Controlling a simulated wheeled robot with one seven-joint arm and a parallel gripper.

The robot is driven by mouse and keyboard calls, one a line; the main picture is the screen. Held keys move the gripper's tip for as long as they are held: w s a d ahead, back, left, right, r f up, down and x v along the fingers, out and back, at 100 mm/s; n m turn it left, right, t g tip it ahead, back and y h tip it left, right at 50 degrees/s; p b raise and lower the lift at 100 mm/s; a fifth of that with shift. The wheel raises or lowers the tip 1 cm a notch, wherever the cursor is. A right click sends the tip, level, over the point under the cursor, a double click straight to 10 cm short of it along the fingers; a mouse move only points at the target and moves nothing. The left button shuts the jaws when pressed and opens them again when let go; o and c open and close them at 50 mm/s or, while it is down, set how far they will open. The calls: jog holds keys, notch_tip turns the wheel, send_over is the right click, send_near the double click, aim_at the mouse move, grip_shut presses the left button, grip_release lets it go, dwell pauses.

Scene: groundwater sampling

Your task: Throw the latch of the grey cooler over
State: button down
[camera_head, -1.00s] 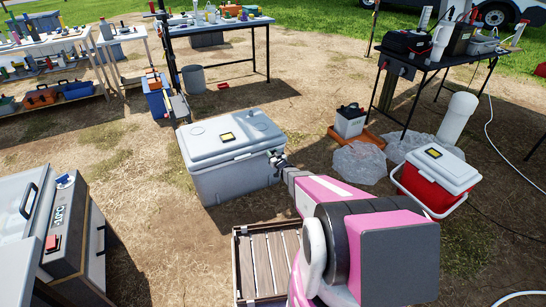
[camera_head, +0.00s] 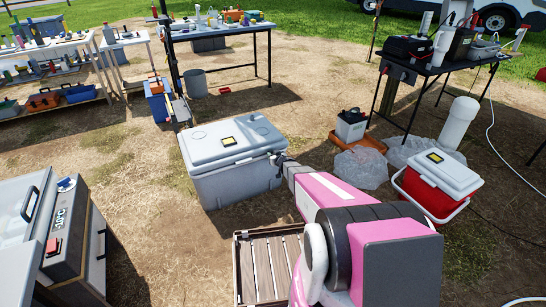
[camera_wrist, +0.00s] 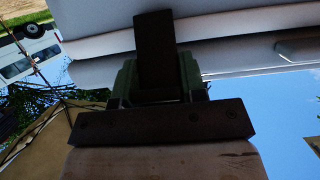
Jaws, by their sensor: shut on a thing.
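The grey cooler (camera_head: 235,184) stands on the ground just beyond my arm, its lid down. A small yellow-and-dark label (camera_head: 229,141) is on the lid. My gripper (camera_head: 281,159) is at the upper right edge of the cooler's body, just below the lid rim. In the wrist view my gripper (camera_wrist: 158,80) is shut, with a dark strip between its greenish fingers, up against the grey lid edge (camera_wrist: 230,45). I take the held thing to be the cooler's latch; my gripper hides most of it.
A red cooler with white lid (camera_head: 437,184) stands at right, near clear plastic bags (camera_head: 361,168) and a white box in an orange tray (camera_head: 351,124). A slatted wooden crate (camera_head: 268,268) lies below my arm. Bare ground is free left of the grey cooler.

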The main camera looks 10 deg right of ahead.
jog(key=c, duration=0.7)
grip_release()
jog(key=v, duration=1)
jog(key=shift+s+d, duration=0.1)
jog(key=shift+s, duration=0.25)
